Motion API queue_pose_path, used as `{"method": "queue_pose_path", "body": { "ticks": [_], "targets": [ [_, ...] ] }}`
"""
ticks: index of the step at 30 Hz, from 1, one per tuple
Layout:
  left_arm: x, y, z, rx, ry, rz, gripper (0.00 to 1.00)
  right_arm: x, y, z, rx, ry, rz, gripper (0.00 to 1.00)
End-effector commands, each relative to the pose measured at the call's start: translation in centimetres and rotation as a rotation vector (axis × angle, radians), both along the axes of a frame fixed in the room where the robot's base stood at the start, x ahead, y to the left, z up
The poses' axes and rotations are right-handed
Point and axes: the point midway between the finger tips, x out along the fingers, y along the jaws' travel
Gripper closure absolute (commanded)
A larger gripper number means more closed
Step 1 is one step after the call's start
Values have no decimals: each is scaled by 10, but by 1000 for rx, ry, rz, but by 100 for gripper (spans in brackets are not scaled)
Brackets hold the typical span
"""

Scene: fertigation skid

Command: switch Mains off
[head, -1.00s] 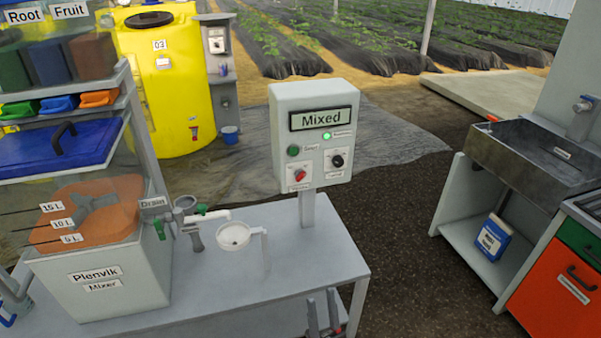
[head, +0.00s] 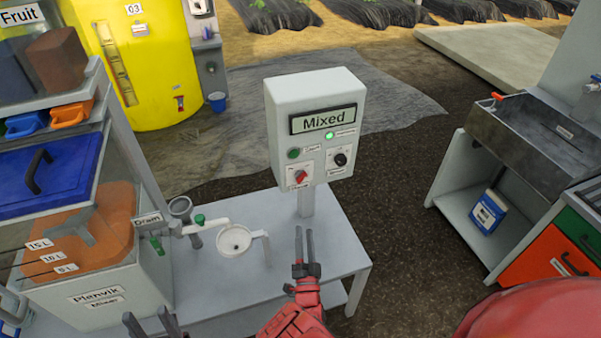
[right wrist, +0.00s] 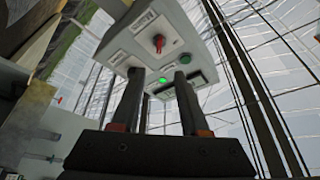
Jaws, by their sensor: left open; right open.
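The control box (head: 315,125) stands on a post at the back of the grey bench, and its display reads "Mixed". A red rotary switch (head: 299,176) sits at its lower left; its label is too small to read surely. A black knob (head: 340,159), a green button (head: 293,154) and a lit green lamp (head: 329,135) are on the same face. My right gripper (head: 304,232) is open and empty, below and in front of the box. In the right wrist view the red switch (right wrist: 159,42) shows beyond the open fingers, apart from them. My left gripper (head: 150,318) is open at the bottom edge.
The Plenvik mixer (head: 95,290) with its drain valve stands at the left. A white funnel cup (head: 234,240) on a bracket is left of my right gripper. A steel sink (head: 540,135) is at the right. The bench (head: 345,245) is clear near the post.

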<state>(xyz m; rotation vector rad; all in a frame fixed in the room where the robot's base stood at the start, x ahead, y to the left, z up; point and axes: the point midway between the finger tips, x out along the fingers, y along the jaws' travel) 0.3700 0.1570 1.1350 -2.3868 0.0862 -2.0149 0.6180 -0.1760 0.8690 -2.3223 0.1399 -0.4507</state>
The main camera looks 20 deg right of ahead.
Motion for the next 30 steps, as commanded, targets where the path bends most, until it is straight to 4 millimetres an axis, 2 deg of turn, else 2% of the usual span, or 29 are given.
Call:
{"method": "queue_pose_path", "body": {
  "ticks": [5, 8, 12, 16, 23, 30],
  "targets": [
    [0, 0, -3, 0, 0, 0, 50, 5, -3, 2, 8, 9, -8, 55],
    [0, 0, -9, 0, 0, 0, 50, 20, -7, 5, 8, 9, -10, 55],
    [0, 0, -21, 0, 1, 0, 50, 50, -16, 12, 9, 5, -13, 55],
    [0, 0, -21, 0, 0, 0, 50, 79, -22, 24, 8, 5, -7, 55],
    [0, 0, -16, 0, 0, 0, 50, 108, -29, 33, 5, 8, -3, 55],
    [0, 0, -21, 0, 0, 0, 50, 137, -36, 39, 8, 7, -5, 55]
  ]
}}
